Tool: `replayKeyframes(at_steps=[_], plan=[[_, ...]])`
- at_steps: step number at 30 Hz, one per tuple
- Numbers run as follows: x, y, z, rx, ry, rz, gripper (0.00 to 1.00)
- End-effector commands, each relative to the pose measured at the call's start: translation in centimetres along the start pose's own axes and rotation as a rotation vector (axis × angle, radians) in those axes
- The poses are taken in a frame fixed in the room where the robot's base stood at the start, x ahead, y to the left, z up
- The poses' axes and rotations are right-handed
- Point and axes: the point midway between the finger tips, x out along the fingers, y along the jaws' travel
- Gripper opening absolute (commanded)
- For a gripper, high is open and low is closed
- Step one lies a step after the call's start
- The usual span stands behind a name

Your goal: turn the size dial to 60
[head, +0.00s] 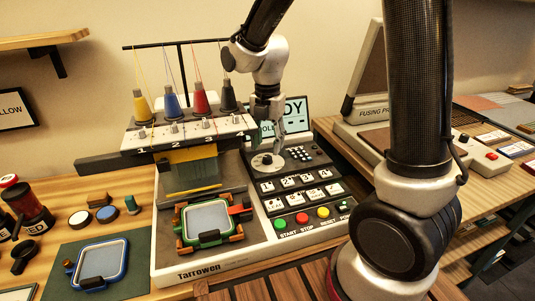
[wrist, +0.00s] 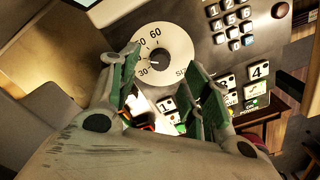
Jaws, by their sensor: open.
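The size dial (head: 267,160) is a pale disc with a small dark knob at its centre, on the dark control panel of the embroidery machine. In the wrist view the dial (wrist: 177,45) shows marks including 30 and 60; where its knob (wrist: 160,57) points is too small to tell. My gripper (head: 276,148) is above the panel, close to the dial. In the wrist view my gripper (wrist: 163,64) is open, its green-padded fingers spread to either side of the knob. I cannot tell whether they touch the dial.
A keypad (head: 299,154) sits right of the dial, with numbered keys (head: 290,182) below it. Coloured buttons (head: 302,218) line the panel's front. The needle head with thread cones (head: 172,103) rises at left. A hoop (head: 208,221) sits on the machine's bed. A fusing press (head: 375,120) stands at right.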

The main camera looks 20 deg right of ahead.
Motion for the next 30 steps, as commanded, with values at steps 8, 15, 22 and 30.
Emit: replayKeyframes(at_steps=[8, 15, 22, 30], plan=[[3.9, 0.0, 0.0, 0.002, 0.001, -0.002, 0.48], [4.4, 0.0, 0.0, 0.002, 0.000, 0.000, 0.48], [4.4, 0.0, 0.0, 0.002, 0.000, 0.000, 0.24], [4.3, 0.0, 0.0, 0.004, 0.000, 0.000, 0.01]])
